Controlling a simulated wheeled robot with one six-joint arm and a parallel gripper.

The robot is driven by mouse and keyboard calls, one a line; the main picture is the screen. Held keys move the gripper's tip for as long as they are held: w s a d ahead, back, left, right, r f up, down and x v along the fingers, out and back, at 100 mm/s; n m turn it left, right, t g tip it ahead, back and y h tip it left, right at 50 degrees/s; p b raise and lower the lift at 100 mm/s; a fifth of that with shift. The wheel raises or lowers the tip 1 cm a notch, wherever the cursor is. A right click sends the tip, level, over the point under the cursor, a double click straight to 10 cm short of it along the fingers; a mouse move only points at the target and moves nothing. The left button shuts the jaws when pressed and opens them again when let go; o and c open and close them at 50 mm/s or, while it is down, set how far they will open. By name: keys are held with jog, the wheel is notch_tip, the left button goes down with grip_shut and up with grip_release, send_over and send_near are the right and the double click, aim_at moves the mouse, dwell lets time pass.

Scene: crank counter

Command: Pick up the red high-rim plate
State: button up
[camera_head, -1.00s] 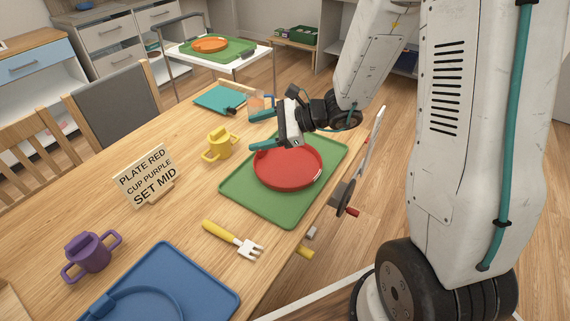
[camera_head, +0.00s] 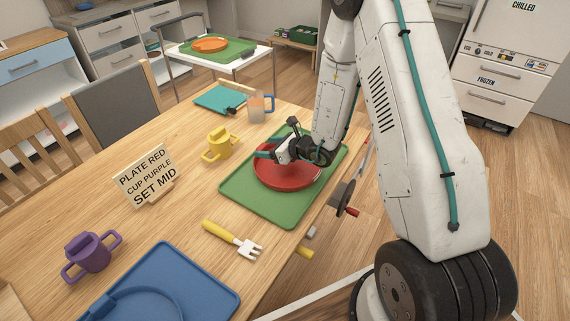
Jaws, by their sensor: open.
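The red high-rim plate (camera_head: 292,178) lies flat on the green mat (camera_head: 262,208) near the right edge of the wooden table. My gripper (camera_head: 268,156) is low over the far left part of the plate, close to its rim. Its teal fingers are open, and nothing shows held between them. My gripper and wrist hide the plate's far side. I cannot tell whether the fingers touch the rim.
A yellow two-handled cup (camera_head: 220,145) stands left of the mat. A yellow-handled fork (camera_head: 233,240), purple cup (camera_head: 90,252), blue mat (camera_head: 215,285) and sign (camera_head: 147,174) are nearer. A clear mug (camera_head: 258,107) stands behind. A crank wheel (camera_head: 344,194) juts at the table's right side.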

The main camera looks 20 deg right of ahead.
jog(key=shift+w+a+f, duration=0.2)
jog(key=shift+w+a, duration=0.05)
jog(key=shift+w, duration=0.2)
jog(key=c, duration=1.3)
jog(key=shift+r, duration=0.15)
